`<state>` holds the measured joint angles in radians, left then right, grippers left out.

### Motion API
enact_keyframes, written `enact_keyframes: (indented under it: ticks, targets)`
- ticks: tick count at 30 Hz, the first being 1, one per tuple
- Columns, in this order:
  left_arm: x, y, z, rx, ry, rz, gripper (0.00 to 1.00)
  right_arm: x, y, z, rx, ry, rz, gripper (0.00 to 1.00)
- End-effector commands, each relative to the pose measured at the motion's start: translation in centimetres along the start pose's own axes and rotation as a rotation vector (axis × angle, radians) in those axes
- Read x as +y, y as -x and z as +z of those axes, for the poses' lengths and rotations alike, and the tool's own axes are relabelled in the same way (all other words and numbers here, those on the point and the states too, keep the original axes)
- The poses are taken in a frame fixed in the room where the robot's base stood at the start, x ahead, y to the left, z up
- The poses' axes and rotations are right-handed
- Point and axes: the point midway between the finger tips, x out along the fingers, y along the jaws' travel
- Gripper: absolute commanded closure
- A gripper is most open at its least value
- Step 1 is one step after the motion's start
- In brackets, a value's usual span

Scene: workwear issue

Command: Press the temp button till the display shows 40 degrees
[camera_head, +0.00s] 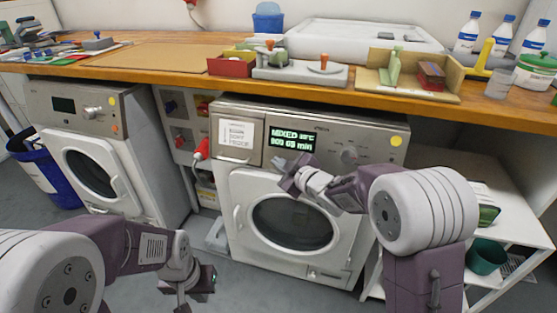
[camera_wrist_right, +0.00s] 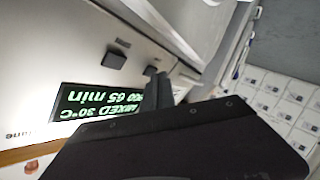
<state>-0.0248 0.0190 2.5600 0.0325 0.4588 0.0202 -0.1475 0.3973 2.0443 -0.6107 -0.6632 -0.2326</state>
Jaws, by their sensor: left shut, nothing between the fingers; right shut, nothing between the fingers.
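The right-hand washing machine (camera_head: 290,215) has a lit green display (camera_head: 292,139) on its panel. In the right wrist view the display (camera_wrist_right: 98,103) is upside down and reads MIXED 30°C and 65 min. A dark square button (camera_wrist_right: 115,60) is beside it. A second button (camera_wrist_right: 150,71) is just at my fingertips, partly hidden; I cannot tell whether they touch. No button label is readable. My right gripper (camera_head: 283,170) is shut and empty, at the panel just below the display; it also shows in the right wrist view (camera_wrist_right: 158,88). My left gripper (camera_head: 205,283) is shut and empty, low in front.
A second washer (camera_head: 95,150) stands left, with a socket panel (camera_head: 180,115) and red plug (camera_head: 201,149) between. The wooden worktop (camera_head: 400,102) overhangs above, carrying trays and bottles. A white shelf (camera_head: 500,215) is at the right. A blue bin (camera_head: 45,170) is far left.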

Motion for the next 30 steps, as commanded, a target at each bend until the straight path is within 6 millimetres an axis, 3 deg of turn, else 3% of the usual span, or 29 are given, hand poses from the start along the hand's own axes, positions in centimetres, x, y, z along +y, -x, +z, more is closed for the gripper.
enact_keyframes:
  ticks: [30]
  targets:
    - [0.0,-0.2,0.0,0.000,0.000,0.000,1.00,-0.7,0.9,-0.6,-0.001,-0.001,-0.001,1.00]
